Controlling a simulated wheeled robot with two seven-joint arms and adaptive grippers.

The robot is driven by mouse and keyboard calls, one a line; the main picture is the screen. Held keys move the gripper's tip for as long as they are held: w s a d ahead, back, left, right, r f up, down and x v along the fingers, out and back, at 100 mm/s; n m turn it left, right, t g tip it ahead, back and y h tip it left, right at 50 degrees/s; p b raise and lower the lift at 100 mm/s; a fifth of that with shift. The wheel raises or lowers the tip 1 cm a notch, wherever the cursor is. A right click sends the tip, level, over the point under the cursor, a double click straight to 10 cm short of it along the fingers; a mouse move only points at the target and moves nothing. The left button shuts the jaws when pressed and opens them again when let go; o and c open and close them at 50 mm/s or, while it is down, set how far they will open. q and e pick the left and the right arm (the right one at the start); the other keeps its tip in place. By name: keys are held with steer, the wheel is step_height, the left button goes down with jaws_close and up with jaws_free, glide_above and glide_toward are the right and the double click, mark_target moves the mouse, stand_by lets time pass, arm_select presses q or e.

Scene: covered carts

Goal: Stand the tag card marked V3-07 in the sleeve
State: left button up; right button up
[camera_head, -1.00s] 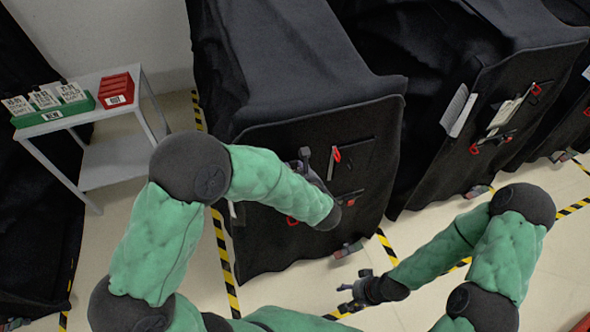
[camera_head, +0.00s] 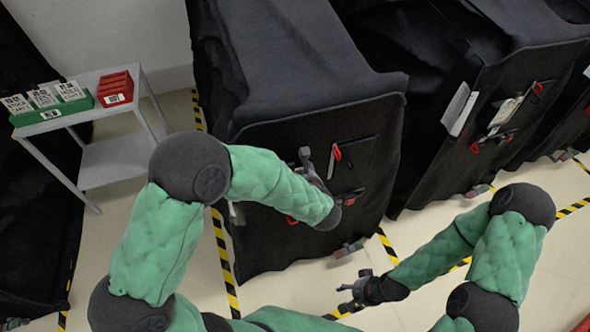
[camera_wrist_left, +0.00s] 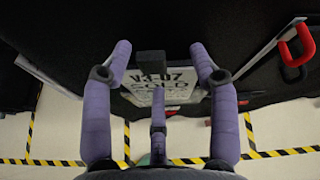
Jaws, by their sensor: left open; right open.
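The tag card marked V3-07 (camera_wrist_left: 177,77) shows in the left wrist view, its face to the camera, with "SOLD" below the number. It is against the black cart cover (camera_head: 268,165), and a dark tab (camera_wrist_left: 151,64) overlaps its upper middle. My left gripper (camera_wrist_left: 160,62) is open, its fingers to either side of the card and one below, with gaps visible. In the head view my left gripper (camera_head: 306,163) is at the cover's front; my arm hides the card there. I cannot make out the sleeve's edges. My right gripper (camera_head: 356,291) is open and empty, low over the floor.
A red-handled piece (camera_head: 337,152) is on the cover right of my left gripper. A grey side table (camera_head: 88,118) at the left bears a green tray (camera_head: 50,117) of several cards and a red box (camera_head: 116,89). More covered carts stand right. Striped tape marks the floor.

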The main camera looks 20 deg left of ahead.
arm_select(q)
steer(key=v, duration=1.2)
steer(key=shift+w, duration=0.1)
steer(key=s+f+n+g+h+b, duration=0.1)
steer(key=s+f+n+g+h, duration=0.2)
steer(key=s+f+n+g, duration=0.7)
steer(key=s+f+n+g+h+b, duration=0.1)
steer(key=s+f+g+h, duration=0.4)
steer(key=f, duration=1.1)
step_height(320, 180, down, 11)
steer(key=w+n+t+h+b, duration=0.1)
steer(key=n+t+h, duration=0.2)
steer(key=n, duration=1.3)
steer(key=shift+a+t+b, duration=0.35)
steer(key=shift+a+t, duration=0.1)
steer(key=shift+t, duration=0.35)
